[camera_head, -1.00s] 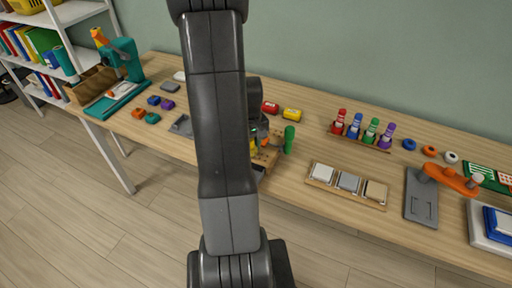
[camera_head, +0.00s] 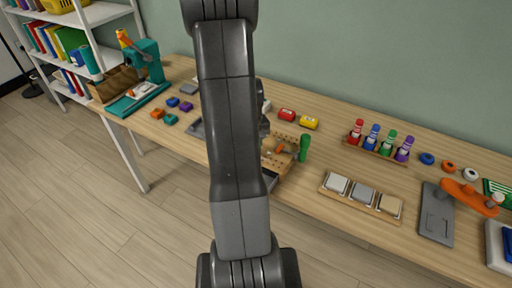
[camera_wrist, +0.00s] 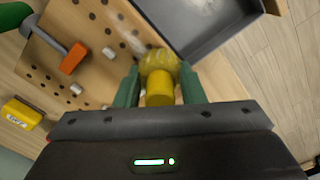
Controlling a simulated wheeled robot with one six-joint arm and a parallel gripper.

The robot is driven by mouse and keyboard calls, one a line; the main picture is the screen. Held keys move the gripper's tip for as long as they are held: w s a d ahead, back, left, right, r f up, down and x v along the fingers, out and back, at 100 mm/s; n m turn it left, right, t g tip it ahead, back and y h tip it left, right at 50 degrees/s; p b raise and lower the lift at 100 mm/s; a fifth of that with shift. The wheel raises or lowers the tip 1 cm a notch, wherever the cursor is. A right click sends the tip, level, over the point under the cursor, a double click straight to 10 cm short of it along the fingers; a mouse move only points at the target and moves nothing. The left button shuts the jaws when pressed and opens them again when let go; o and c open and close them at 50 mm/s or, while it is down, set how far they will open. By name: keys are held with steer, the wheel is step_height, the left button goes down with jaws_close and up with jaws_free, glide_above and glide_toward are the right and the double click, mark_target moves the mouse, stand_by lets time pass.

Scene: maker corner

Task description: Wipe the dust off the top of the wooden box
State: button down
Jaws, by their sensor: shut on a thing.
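The wooden box (camera_head: 281,152) with a top full of holes stands near the table's front edge, partly hidden by my arm in the head view. In the wrist view its holed top (camera_wrist: 85,45) carries grey pegs and an orange piece on a dark rod (camera_wrist: 72,58). A pale whitish dust smear (camera_wrist: 132,42) shows on it. My gripper (camera_wrist: 160,82) is shut on a yellow round-headed tool (camera_wrist: 159,90) with a short handle, between green fingers. The tool is over or at the box top, close to the smear; I cannot tell if it touches. The head view hides the gripper.
A dark grey tray (camera_wrist: 215,25) lies beside the box. A green cylinder (camera_head: 304,147) stands at the box's right. A yellow block (camera_wrist: 21,113) lies near it. A wooden holder with pale tiles (camera_head: 345,201) and a rack of colored bottles (camera_head: 372,150) are further right.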

mark_target(274, 163)
steer(key=shift+w+a+r, duration=0.2)
steer(key=shift+w+a, duration=0.3)
steer(key=shift+w, duration=0.15)
steer(key=shift+s+d, duration=0.1)
steer(key=shift+s+d+r, duration=0.1)
steer(key=shift+s+d, duration=0.5)
steer(key=shift+d, duration=0.05)
steer(key=shift+s+d+f+b, duration=0.1)
steer(key=shift+s+d+b, duration=0.15)
steer(key=shift+s+d, duration=0.7)
steer(key=shift+s+d+f+b, duration=0.2)
steer(key=shift+s+d, duration=0.35)
steer(key=shift+d, duration=0.7)
steer(key=shift+s+d+f+b, duration=0.1)
steer(key=shift+s+d+b, duration=0.2)
steer(key=shift+s+d, duration=0.65)
steer(key=shift+w+d, duration=0.15)
steer(key=shift+w, duration=0.05)
steer(key=shift+r, duration=0.1)
steer(key=shift+r+p, duration=2.3)
steer(key=shift+r, duration=0.7)
steer(key=shift+r, duration=0.1)
